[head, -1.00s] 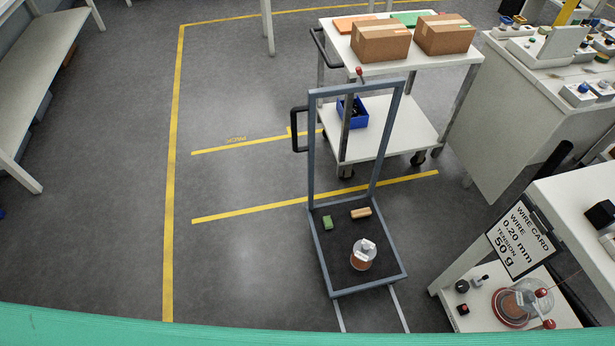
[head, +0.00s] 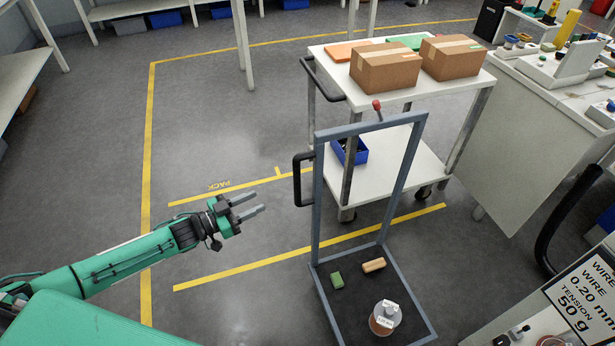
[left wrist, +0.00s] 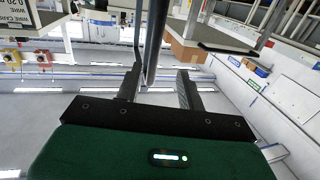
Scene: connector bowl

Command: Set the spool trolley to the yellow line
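The spool trolley has a blue-grey upright frame (head: 316,190) and a black deck (head: 352,300). A clear spool with copper-coloured winding (head: 384,318), a green block (head: 337,280) and a wooden block (head: 374,265) sit on the deck. A black handle (head: 299,180) sticks out from the left upright. Yellow floor lines run left of the trolley: a near one (head: 240,268) passes behind its deck, and a farther one (head: 235,187) has PACK beside it. My left gripper (head: 260,203) is open and empty, left of the handle and apart from it. A dark post (left wrist: 155,40) shows between its fingers in the left wrist view.
A white cart (head: 410,165) with cardboard boxes (head: 386,70) and a blue bin (head: 350,151) stands close behind the trolley frame. White benches (head: 530,110) stand at the right. The floor left of the trolley is clear within a long yellow border line (head: 147,170).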

